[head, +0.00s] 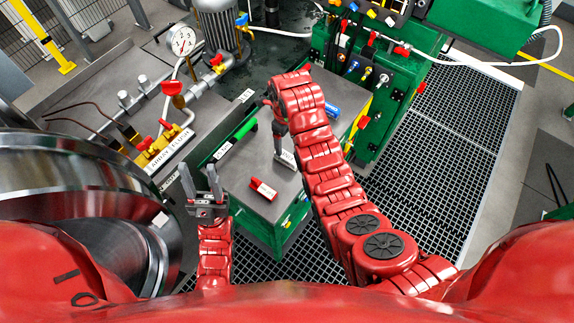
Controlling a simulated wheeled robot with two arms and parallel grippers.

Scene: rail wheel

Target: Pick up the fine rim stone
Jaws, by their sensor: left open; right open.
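I cannot tell for sure which thing is the fine rim stone. A small red block with a white label (263,189) lies on the grey top of the green cabinet (248,172), near its front edge. My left gripper (205,180) is open and empty, fingers pointing up the picture, left of the red block and apart from it. My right gripper (281,143) is over the cabinet top, above the red block in the picture. It is open; its fingers are seen steeply and partly hidden by my arm.
A green-handled tool (245,129) and a blue cylinder (332,110) lie on the cabinet top. A large shiny rail wheel (85,180) fills the left. A pressure gauge (183,41) and pipes stand at the back left. Floor grating (440,150) lies open at right.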

